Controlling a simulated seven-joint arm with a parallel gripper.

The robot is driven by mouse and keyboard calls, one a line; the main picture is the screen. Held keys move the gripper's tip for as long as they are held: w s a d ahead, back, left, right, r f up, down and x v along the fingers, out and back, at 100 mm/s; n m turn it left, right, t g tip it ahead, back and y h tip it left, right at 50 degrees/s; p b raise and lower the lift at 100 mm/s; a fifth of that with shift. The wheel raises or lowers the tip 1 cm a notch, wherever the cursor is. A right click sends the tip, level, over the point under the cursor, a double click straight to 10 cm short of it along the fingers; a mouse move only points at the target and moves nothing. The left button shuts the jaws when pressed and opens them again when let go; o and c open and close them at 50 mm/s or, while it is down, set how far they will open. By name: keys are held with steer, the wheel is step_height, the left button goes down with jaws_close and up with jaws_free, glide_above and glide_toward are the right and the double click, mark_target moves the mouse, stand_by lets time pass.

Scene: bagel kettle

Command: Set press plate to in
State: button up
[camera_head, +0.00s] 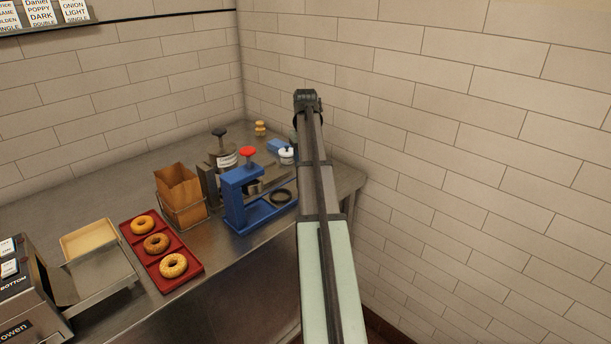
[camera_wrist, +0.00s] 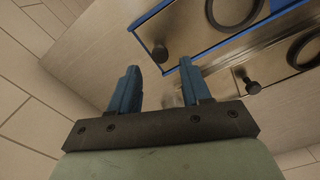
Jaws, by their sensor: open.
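The blue press (camera_head: 240,190) with a red knob (camera_head: 248,152) stands near the counter's front right edge in the head view. A black ring (camera_head: 281,196) lies on the plate at its right side. In the wrist view, a metal plate with blue edges (camera_wrist: 185,25) carries a black ring (camera_wrist: 235,8) and a small black knob (camera_wrist: 160,53). My gripper (camera_wrist: 158,68) is open and empty, its blue fingers apart and pointing toward the knob without gripping it. The depth gap is unclear. In the head view my arm hides the fingers.
A similar knob and ring (camera_wrist: 252,86) show lower right in the wrist view, perhaps a reflection. Left of the press are a paper bag (camera_head: 178,188) and a red tray (camera_head: 183,279) with bagels. A white-lidded jar (camera_head: 286,153) stands behind. Tiled wall (camera_head: 440,180) bounds the right.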

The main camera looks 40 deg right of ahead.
mark_target(290, 188)
steer(key=shift+f, duration=3)
jaws_close()
